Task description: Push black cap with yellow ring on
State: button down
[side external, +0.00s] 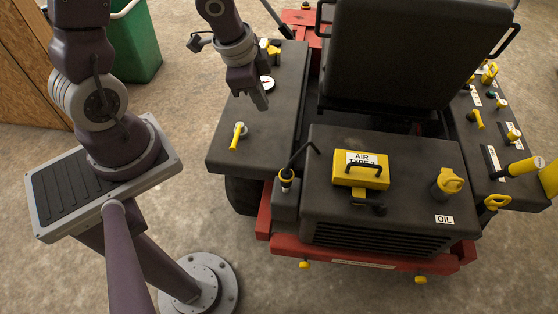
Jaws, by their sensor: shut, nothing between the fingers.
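A small black cap with a yellow ring (286,177) sits on the low dark block at the front left corner of the machine's hood. A thin black lever stands right beside it. My gripper (262,104) is shut and empty, pointing down over the dark left side panel (262,130). It is behind and to the left of the cap in the picture, clearly apart from it. Whether the fingertips touch the panel cannot be told.
A yellow lever (238,134) and a white round gauge (267,83) are on the left panel near my gripper. The hood carries a yellow AIR box (361,171) and a yellow oil cap (447,183). A black seat (415,55) rises behind.

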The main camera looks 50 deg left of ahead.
jog(key=d+f, duration=0.1)
jog(key=d+f+m+h, duration=0.1)
jog(key=f, duration=0.1)
jog(key=s+d+f+h, duration=0.1)
jog(key=shift+f+g, duration=0.3)
jog(key=shift+f, duration=0.05)
send_near(286, 178)
notch_tip(286, 178, down, 5)
jog(key=w+a, duration=0.1)
jog(key=w, duration=0.1)
jog(key=shift+a+f, duration=0.2)
jog(key=shift+f, duration=0.35)
jog(key=shift+f, duration=1.8)
